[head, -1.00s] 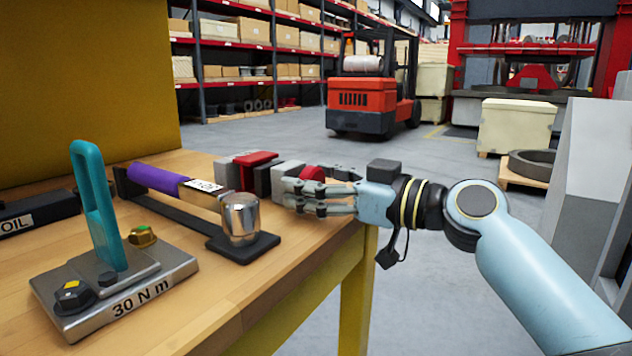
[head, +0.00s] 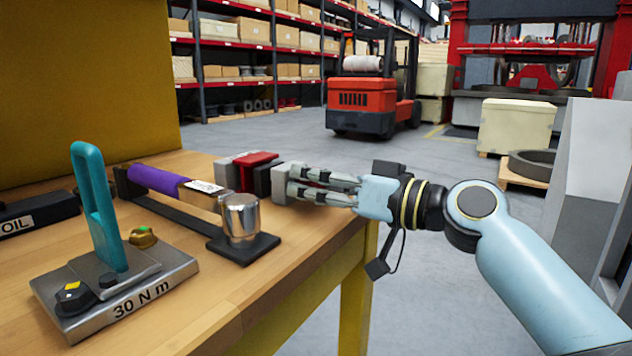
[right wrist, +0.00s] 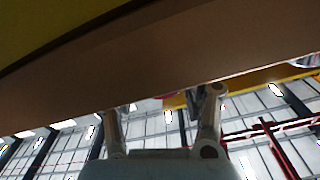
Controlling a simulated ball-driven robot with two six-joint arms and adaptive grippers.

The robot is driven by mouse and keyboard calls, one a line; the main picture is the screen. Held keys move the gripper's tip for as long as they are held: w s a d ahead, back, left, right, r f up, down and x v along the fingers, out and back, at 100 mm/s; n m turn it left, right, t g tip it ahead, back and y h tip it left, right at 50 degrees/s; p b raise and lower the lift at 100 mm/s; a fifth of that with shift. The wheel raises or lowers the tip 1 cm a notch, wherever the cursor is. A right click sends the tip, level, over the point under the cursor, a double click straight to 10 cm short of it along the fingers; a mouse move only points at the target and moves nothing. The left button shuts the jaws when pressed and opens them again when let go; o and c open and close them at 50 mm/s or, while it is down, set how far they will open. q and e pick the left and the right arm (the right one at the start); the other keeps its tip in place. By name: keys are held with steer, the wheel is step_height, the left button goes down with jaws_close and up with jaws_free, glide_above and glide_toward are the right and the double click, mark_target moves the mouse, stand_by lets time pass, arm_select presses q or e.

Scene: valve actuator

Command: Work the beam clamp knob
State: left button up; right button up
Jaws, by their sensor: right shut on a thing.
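The beam clamp (head: 258,172), with red, black and grey blocks, sits at the right edge of the wooden bench. My right gripper (head: 312,182) reaches in from the right and is shut on the red knob at the clamp's right end. Its fingers hide the knob in the head view. A small pinkish-red bit of the knob (right wrist: 169,96) shows between the fingers in the right wrist view. My left gripper is not in view.
On the bench (head: 225,308) stand a metal cylinder on a black base (head: 241,218), a purple-handled bar (head: 157,180) and a teal lever on a plate marked 30 N m (head: 97,205). Free floor lies right of the bench.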

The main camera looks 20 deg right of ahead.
steer(key=o, duration=1.2)
steer(key=shift+s+d, duration=0.1)
steer(key=shift+d, duration=0.05)
steer(key=shift+v, duration=5.85)
